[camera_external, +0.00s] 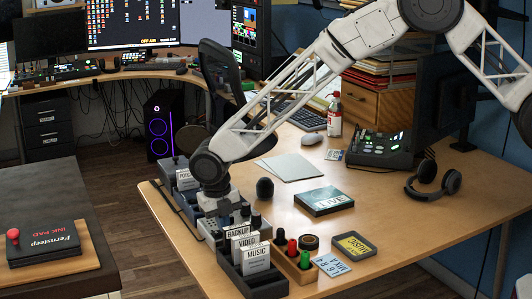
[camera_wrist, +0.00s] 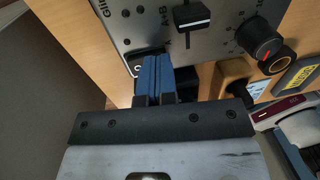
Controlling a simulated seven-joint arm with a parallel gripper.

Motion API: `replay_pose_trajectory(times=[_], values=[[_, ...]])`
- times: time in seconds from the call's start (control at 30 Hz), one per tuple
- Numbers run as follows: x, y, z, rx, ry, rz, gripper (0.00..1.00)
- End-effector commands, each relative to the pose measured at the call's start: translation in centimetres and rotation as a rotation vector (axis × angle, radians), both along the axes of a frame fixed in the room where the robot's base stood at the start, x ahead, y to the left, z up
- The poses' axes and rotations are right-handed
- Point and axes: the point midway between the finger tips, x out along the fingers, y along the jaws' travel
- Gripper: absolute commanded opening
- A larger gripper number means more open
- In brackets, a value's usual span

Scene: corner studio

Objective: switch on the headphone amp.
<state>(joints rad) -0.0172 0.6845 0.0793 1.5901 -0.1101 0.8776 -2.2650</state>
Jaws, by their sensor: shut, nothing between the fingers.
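A grey panel (camera_wrist: 215,30) with printed markings, part of its label cut off at the edge, fills the top of the wrist view; it appears to be the headphone amp. It carries a black slider (camera_wrist: 192,18) beside "A+B" and a black knob (camera_wrist: 260,40) with a red mark. A black switch with a white mark (camera_wrist: 135,62) shows at the panel's near edge, partly hidden by my fingers. My gripper (camera_wrist: 157,62) is shut and empty, its blue fingertips at that switch; whether they touch it I cannot tell. In the external view my gripper (camera_external: 222,208) points down over the desk's left edge, hiding much of the device there.
The desk's middle (camera_external: 375,210) is clear.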

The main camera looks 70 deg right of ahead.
Motion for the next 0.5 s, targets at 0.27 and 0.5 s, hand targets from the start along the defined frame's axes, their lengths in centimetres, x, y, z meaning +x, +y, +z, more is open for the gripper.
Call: replay_pose_trajectory(times=[0.27,0.5], values=[[-0.07,-0.04,-0.25,0.000,0.001,0.000,0.00],[0.28,0.29,-0.14,0.000,0.001,0.000,0.00]])
